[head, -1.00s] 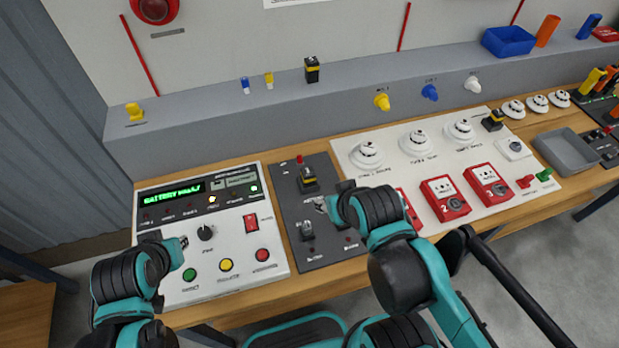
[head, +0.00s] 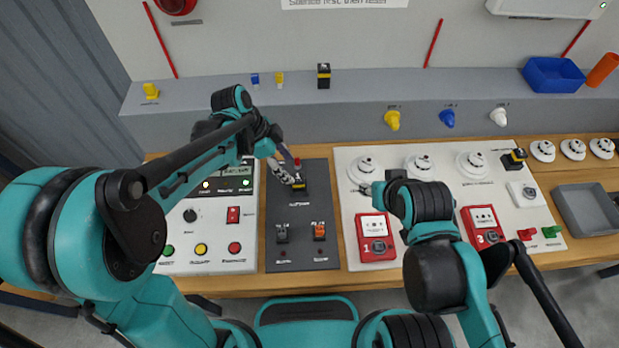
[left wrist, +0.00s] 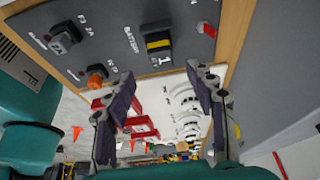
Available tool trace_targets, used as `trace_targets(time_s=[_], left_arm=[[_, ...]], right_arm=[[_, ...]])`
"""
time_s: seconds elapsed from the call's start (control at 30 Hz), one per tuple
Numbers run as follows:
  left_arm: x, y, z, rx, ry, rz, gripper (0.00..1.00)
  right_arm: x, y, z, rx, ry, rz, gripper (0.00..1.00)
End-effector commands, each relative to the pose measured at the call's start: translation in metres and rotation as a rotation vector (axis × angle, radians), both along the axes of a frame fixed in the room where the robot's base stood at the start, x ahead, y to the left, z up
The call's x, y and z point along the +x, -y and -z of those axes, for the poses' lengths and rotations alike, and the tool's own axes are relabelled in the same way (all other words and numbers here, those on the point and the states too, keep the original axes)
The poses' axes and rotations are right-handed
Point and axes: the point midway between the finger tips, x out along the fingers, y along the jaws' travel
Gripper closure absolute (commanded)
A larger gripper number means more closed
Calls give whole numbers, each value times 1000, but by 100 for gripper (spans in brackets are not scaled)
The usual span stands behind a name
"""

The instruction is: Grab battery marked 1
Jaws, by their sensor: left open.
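The battery marked 1 is a black block with a yellow band, seated in the dark panel; it shows clearly in the left wrist view (left wrist: 158,47), with a white 1 beside the band. In the head view the battery (head: 300,186) is partly hidden by my left gripper (head: 290,177), which hangs beside it. In the left wrist view the left gripper's fingers (left wrist: 161,78) are spread and empty, with the battery beyond the tips. My right gripper (head: 367,190) is over the left part of the white detector panel; its jaws are too small to read.
Other black and yellow blocks stand on the grey ledge (head: 323,82) and at the white panel's right (head: 514,159). A red call point (head: 375,238) and a grey tray (head: 588,212) are to the right.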

Motion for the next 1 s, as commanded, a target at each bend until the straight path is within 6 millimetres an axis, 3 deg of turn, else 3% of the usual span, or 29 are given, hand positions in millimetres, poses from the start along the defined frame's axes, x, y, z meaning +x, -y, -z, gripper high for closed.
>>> trace_targets(time_s=[0.37,0.6,0.87,1.0], left_arm=[[1,15,36,-1,1,8,45],[3,29,69,-1,2,7,45],[2,31,71,-1,1,6,45],[2,31,71,-1,1,6,82]], right_arm=[[0,0,13,0,0,0,60],[0,0,26,0,0,0,60],[0,0,25,0,0,0,60],[0,0,25,0,0,0,60]])
